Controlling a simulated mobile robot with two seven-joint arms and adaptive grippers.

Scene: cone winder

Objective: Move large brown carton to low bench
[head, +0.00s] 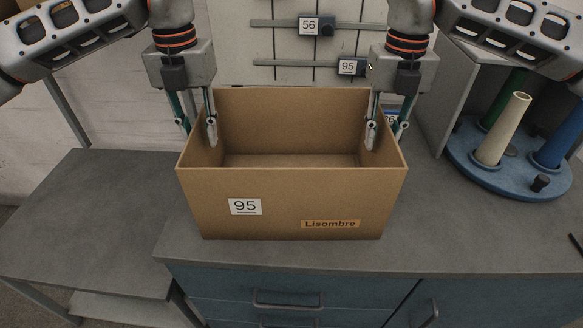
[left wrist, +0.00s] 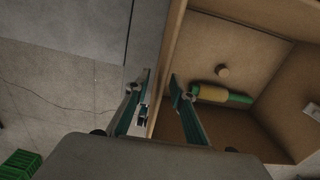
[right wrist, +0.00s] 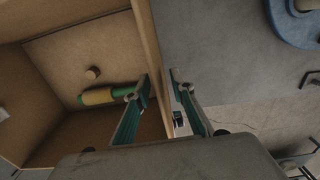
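The large brown carton (head: 290,205) stands upright and open-topped on the grey counter (head: 480,235), labelled "95" and "Lisombre". My left gripper (head: 199,130) straddles its left wall, one finger inside and one outside. My right gripper (head: 386,132) straddles its right wall the same way. Both are open, with the rim between the fingers and gaps showing in the head view. The carton wall also shows in the left wrist view (left wrist: 168,65) and right wrist view (right wrist: 147,40). The low bench (head: 85,205) is a grey top left of the counter, lower and bare.
Inside the carton lie a green and yellow cylinder (left wrist: 222,95) and a small round knob (left wrist: 222,71). A blue round stand (head: 475,172) with several cones is at the right. A panel with number tags (head: 310,26) is behind. A green crate (left wrist: 22,165) is on the floor.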

